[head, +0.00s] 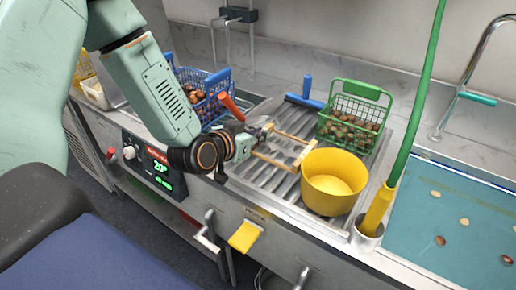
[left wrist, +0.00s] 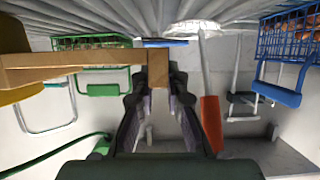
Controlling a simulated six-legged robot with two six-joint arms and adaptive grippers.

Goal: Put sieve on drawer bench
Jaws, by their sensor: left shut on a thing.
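The sieve appears as a yellow bowl (head: 333,184) with a pale wooden handle frame (head: 283,164) on its left side. My left gripper (head: 262,136) is shut on the handle frame. In the left wrist view, the wooden bar (left wrist: 90,66) runs from the yellow bowl's edge (left wrist: 12,82) at the left to between my left gripper's fingers (left wrist: 158,90). The bowl is upright over the front of the ribbed metal drainboard (head: 262,178). I cannot tell whether it touches. No drawer bench can be told for sure. My right gripper is out of view.
A green basket (head: 352,118) of chestnuts stands behind the bowl, a blue basket (head: 208,104) of chestnuts behind my gripper. A red handle (head: 232,107) and a blue-handled tool (head: 306,92) are close by. A green hose with yellow grip (head: 377,208) stands right of the bowl, beside a water basin (head: 440,215).

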